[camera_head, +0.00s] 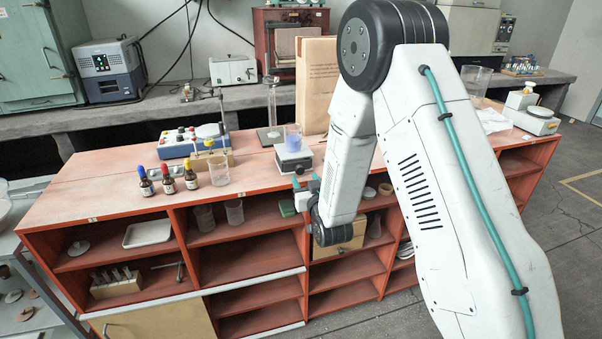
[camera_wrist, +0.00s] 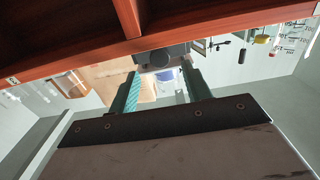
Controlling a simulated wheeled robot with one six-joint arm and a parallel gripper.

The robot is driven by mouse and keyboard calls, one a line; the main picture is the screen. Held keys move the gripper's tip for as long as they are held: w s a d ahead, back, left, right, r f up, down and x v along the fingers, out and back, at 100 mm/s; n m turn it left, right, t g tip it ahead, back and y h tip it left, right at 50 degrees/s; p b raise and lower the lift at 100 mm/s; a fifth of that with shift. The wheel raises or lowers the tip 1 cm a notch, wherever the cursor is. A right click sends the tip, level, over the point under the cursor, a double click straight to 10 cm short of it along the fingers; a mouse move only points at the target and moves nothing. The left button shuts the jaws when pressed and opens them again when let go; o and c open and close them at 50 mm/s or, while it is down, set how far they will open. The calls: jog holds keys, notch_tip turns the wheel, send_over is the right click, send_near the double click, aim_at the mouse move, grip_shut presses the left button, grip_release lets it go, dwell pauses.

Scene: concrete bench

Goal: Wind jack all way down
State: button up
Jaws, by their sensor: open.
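The lab jack (camera_head: 292,164), a small block with a pale top and a dark lower part, stands on the red bench near its front edge. A clear beaker with blue contents (camera_head: 293,137) stands on its top. My gripper (camera_head: 305,180) is just in front of the jack, at the bench edge. In the wrist view, which looks upside down, my gripper (camera_wrist: 163,90) has its two teal fingers apart with nothing held. The jack's dark part (camera_wrist: 164,56) shows beyond and between the fingers, with the blue beaker (camera_wrist: 164,75) beside it. I cannot make out the jack's winding knob clearly.
A tall glass cylinder on a stand (camera_head: 272,108) and a brown paper bag (camera_head: 315,84) stand behind the jack. Open shelves (camera_head: 248,245) lie below the bench top. The bench's far left is fairly clear.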

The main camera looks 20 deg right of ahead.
aim_at(300, 171)
jog(key=w, duration=0.5)
jog(key=shift+w, duration=0.2)
jog(key=c, duration=1)
